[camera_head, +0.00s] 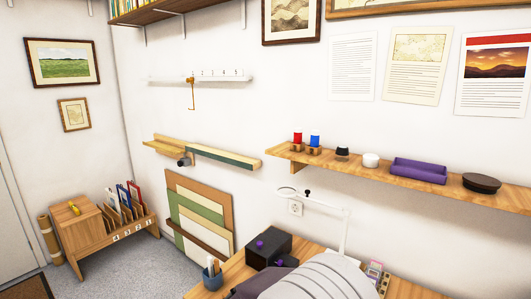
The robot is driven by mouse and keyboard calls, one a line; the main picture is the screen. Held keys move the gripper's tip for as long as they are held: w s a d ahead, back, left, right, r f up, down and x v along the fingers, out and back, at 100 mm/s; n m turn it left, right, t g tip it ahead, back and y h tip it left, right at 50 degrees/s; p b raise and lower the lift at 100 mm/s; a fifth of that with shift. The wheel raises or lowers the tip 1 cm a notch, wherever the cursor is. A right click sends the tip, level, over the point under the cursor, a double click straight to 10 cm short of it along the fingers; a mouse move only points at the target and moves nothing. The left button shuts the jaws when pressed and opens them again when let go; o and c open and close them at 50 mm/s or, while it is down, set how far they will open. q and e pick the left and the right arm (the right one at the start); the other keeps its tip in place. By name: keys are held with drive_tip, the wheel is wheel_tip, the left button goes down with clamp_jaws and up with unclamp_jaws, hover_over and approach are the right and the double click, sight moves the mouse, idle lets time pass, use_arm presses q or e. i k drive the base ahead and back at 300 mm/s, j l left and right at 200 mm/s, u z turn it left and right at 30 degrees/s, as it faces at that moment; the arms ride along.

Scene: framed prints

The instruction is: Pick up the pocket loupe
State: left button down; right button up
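I cannot make out the pocket loupe for certain. A small black object (342,153) on the wooden wall shelf (300,158) at the right may be it, but it is too small to tell. Beside it on the shelf are a red spool (298,139), a blue spool (314,141), a white round item (371,160), a purple tray (418,171) and a dark round lidded item (481,183). Neither of my grippers is in view.
Below the shelf, a wooden desk (398,289) holds a black box (269,249), a white lamp (345,232) and a pen cup (212,278). Boards (200,218) lean on the wall. A wooden rack (90,238) stands left on open floor.

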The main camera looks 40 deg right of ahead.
sight(342, 154)
drive_tip(key=i+j+u, duration=0.25)
drive_tip(key=i+u, duration=0.15)
drive_tip(key=i+j+u, duration=0.1)
drive_tip(key=i+u, duration=0.3)
drive_tip(key=i+z, duration=0.15)
drive_tip(key=i, duration=0.6)
drive_tip(key=i+j+z, duration=0.15)
drive_tip(key=i, duration=0.55)
drive_tip(key=i+l+z, duration=0.2)
drive_tip(key=z, duration=0.2)
drive_tip(key=i+z, duration=0.7)
drive_tip(key=z, duration=0.15)
drive_tip(key=i+j+z, duration=0.1)
drive_tip(key=i+z, duration=0.3)
drive_tip(key=i+j+z, duration=0.2)
drive_tip(key=z, duration=0.25)
drive_tip(key=i+l+z, duration=0.15)
drive_tip(key=z, duration=0.25)
drive_tip(key=i+z, duration=0.65)
drive_tip(key=z, duration=0.15)
drive_tip(key=i+j+z, duration=0.15)
drive_tip(key=z, duration=0.25)
drive_tip(key=i+j, duration=0.05)
drive_tip(key=i, duration=0.05)
